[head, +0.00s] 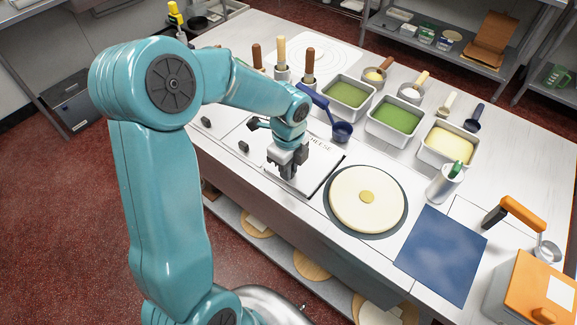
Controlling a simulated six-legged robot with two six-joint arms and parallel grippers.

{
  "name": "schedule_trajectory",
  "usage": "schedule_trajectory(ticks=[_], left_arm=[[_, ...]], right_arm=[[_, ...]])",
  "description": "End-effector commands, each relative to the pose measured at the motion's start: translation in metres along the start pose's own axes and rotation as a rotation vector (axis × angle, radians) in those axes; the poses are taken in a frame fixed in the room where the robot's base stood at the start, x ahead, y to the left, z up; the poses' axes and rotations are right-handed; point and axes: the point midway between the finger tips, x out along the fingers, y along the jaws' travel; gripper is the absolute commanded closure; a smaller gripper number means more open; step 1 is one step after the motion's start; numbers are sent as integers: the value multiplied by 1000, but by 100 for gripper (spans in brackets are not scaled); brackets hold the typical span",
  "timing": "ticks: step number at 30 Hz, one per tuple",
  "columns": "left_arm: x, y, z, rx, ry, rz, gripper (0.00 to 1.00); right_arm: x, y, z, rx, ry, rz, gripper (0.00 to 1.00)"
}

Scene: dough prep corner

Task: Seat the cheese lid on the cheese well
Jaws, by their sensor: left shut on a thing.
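The cheese lid (322,161) is a flat white panel on the counter, below the printed word CHEESE. A dark line shows along its right edge, so I cannot tell if it lies flush. The cheese well is hidden under the lid and my arm. My left gripper (288,172) points down over the lid's left part and is shut on the lid's knob, which its fingers hide. My right gripper is not in view.
Two similar panels with dark knobs (243,147) lie to the left. A dough round (355,207) on a dark disc lies close on the right. A blue ladle (341,131) and trays of green filling (395,117) stand behind. A blue mat (440,255) lies front right.

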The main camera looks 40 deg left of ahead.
Motion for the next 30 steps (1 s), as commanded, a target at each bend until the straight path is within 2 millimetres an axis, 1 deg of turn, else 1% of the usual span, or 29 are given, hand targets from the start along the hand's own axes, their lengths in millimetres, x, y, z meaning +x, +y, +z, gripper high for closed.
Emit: schedule_trajectory(ticks=[14,15,17,18,26,30], left_arm=[[13,0,0,0,0,-1,100],[12,0,0,0,0,-1,77],[12,0,0,0,0,-1,57],[12,0,0,0,0,-1,54],[12,0,0,0,0,1,54],[5,0,0,0,0,0,54]], right_arm=[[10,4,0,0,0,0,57],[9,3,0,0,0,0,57],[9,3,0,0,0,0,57],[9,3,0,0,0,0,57],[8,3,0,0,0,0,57],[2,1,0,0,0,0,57]])
